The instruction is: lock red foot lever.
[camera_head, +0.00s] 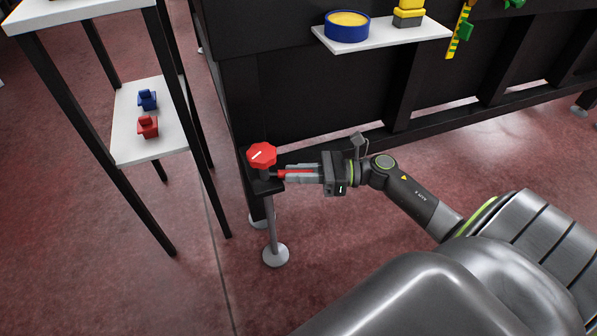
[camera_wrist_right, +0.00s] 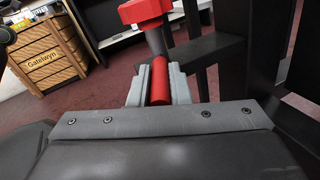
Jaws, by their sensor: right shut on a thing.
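The red foot lever (camera_head: 280,174) sticks out sideways from the table's corner foot, just below a red octagonal knob (camera_head: 261,155) with a white line on it. My right gripper (camera_head: 290,174) comes in from the right and is shut on the lever. In the right wrist view the red lever (camera_wrist_right: 159,82) lies lengthwise between the two grey fingers, and the red knob (camera_wrist_right: 145,10) stands beyond it. The fingers hide part of the lever. My left gripper is not in view.
The black table frame (camera_head: 238,95) rises right behind the foot. A shelf stand (camera_head: 150,90) with small blue (camera_head: 147,99) and red (camera_head: 148,126) parts is at the left. A white ledge (camera_head: 385,38) holds a blue bowl (camera_head: 347,30). Floor is clear around the foot's round pad (camera_head: 276,255).

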